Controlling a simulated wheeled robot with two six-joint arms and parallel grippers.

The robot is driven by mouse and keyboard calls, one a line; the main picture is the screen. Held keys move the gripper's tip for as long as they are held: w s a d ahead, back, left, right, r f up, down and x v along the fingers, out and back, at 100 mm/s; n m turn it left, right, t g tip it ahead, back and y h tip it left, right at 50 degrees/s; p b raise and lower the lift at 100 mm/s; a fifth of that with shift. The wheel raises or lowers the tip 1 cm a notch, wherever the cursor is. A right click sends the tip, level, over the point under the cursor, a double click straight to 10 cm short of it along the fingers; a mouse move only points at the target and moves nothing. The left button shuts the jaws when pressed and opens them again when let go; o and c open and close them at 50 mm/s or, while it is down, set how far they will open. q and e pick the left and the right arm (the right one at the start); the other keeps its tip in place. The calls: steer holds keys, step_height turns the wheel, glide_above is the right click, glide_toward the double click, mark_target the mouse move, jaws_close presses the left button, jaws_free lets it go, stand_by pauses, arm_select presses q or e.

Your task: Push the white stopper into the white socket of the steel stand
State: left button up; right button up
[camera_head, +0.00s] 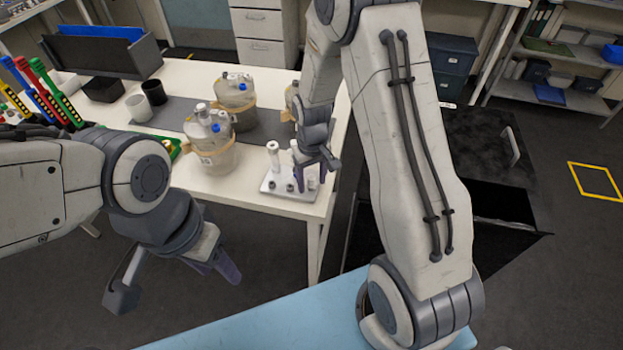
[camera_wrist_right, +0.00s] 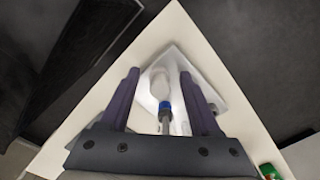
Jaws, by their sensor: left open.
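The stand (camera_head: 268,187) is a pale plate near the table's front right corner, with small dark and metallic fittings. An upright white piece (camera_head: 273,155) with a wider top rises from its left part; I cannot tell whether it is the stopper or the socket. My right gripper (camera_head: 316,172) is over the plate's right side, pointing down. In the right wrist view its two purple fingers (camera_wrist_right: 159,76) are apart. A white rounded piece (camera_wrist_right: 160,84) and a blue ring on a grey rod (camera_wrist_right: 165,112) show between them, apart from both. My left gripper (camera_head: 176,285) is open and empty, in front of the table.
Capped clear vessels (camera_head: 212,150) stand on a grey mat left of and behind the stand. Cups (camera_head: 140,108) and coloured tools (camera_head: 45,90) are farther left. A black open box (camera_head: 500,200) stands right of the table.

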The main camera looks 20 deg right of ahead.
mark_target(312, 178)
steer(key=shift+r, duration=0.1)
step_height(312, 178, up, 10)
steer(key=shift+r+b, duration=0.15)
steer(key=shift+b, duration=0.2)
stand_by(0.3)
steer(key=s+a+r+n, duration=0.3)
steer(key=s+a+r, duration=0.2)
steer(key=s+a, duration=0.4)
steer(key=s+a+n, duration=0.1)
steer(key=s+a, duration=0.1)
steer(key=s, duration=0.5)
steer(key=s+a+r+n+y, duration=0.1)
steer(key=s+a+n, duration=0.1)
steer(key=s, duration=0.5)
steer(key=shift+s+a+r, duration=0.25)
steer(key=shift+a, duration=0.35)
